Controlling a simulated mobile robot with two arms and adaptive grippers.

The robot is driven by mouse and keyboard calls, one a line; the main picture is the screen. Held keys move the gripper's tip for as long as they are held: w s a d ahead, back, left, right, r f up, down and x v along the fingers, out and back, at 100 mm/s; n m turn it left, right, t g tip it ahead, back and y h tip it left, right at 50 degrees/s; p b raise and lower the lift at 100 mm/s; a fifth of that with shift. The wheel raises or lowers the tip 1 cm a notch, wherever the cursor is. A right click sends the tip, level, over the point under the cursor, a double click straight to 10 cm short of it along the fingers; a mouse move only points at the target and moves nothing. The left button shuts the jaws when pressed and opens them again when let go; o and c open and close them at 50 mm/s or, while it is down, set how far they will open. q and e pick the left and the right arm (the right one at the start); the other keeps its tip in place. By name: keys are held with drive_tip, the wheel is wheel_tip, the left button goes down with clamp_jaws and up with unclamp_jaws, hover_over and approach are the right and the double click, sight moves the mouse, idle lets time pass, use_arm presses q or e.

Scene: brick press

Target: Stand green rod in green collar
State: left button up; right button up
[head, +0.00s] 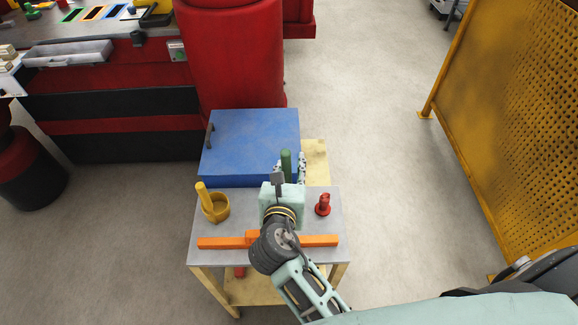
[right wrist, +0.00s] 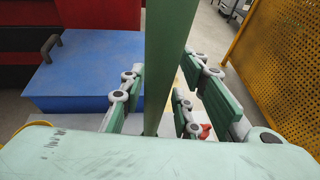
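The green rod (head: 286,161) stands upright near the far edge of the small grey table, and it fills the middle of the right wrist view (right wrist: 168,50). My right gripper (head: 291,166) reaches over the table with its fingers on both sides of the rod. In the right wrist view the fingers (right wrist: 165,88) are spread, with gaps beside the rod, so the gripper looks open around it. The rod's foot is hidden behind my gripper's palm. I cannot make out the green collar; my gripper and wrist cover that part of the table. My left gripper is not in view.
On the grey table (head: 199,229) are a yellow collar (head: 216,210) with a leaning yellow rod (head: 203,194), a red piece (head: 323,205) and an orange bar (head: 220,243). A blue box (head: 245,140) stands just behind. A yellow mesh fence (head: 510,130) is at right; floor between is clear.

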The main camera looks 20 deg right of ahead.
drive_tip(key=shift+o, duration=0.5)
drive_tip(key=shift+w+r, duration=0.1)
drive_tip(key=shift+a+r, duration=0.1)
drive_tip(key=shift+r, duration=0.1)
drive_tip(key=shift+s, duration=0.25)
drive_tip(key=shift+s+a, duration=0.1)
drive_tip(key=shift+s, duration=0.05)
drive_tip(key=v, duration=1.1)
drive_tip(key=shift+s, duration=0.25)
drive_tip(key=shift+a, duration=0.1)
